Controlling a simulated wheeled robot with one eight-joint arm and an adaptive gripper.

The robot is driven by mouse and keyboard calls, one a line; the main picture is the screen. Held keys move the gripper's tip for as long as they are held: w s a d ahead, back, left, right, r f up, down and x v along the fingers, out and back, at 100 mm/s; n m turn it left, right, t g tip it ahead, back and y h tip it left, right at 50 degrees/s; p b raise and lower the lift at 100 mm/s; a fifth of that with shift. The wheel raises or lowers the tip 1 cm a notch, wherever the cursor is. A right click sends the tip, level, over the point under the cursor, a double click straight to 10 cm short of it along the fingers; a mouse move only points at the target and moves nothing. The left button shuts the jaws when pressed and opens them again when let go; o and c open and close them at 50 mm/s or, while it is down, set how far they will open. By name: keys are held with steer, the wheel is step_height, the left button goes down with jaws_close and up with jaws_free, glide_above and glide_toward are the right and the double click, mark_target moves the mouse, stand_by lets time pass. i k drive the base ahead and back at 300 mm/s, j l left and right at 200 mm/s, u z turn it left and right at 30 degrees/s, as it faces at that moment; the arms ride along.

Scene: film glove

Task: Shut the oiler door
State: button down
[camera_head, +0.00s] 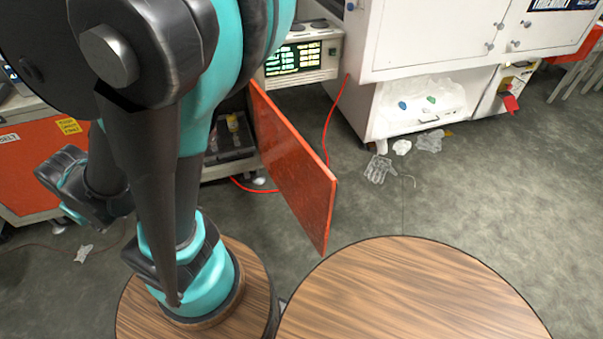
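The orange-red oiler door (292,165) stands open in the middle of the head view, swung out from the cabinet toward me. Its free edge is at the lower right, over the floor. Its far edge is by the cabinet opening, partly behind my arm. Inside the opening I see a dark tray (232,145) and a small yellow-topped item (233,122). My black and teal arm fills the left side and hides much of the cabinet front. I cannot make out my gripper's fingertips. No part of my arm visibly grips the door.
Two round wooden tops (400,300) fill the bottom. A green-display instrument (297,62) stands behind the door. A white cabinet (425,40) is at the back right. A red cable (330,120) and plastic gloves (380,170) lie near it. Floor right of the door is mostly clear.

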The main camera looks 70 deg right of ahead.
mark_target(309, 188)
steer(key=k+l+z, duration=0.1)
steer(key=k+l, duration=1.15)
steer(key=l, duration=0.15)
steer(key=k+l, duration=0.1)
steer(key=l, duration=0.3)
steer(key=k+l, duration=0.1)
steer(key=l, duration=0.3)
steer(key=k+l, duration=0.1)
steer(key=l, duration=0.35)
steer(key=k+l, duration=0.1)
steer(key=l, duration=0.3)
steer(key=k+u, duration=0.15)
steer(key=k, duration=0.3)
steer(key=k+j+u, duration=0.1)
steer(key=k, duration=0.3)
steer(key=j, duration=0.1)
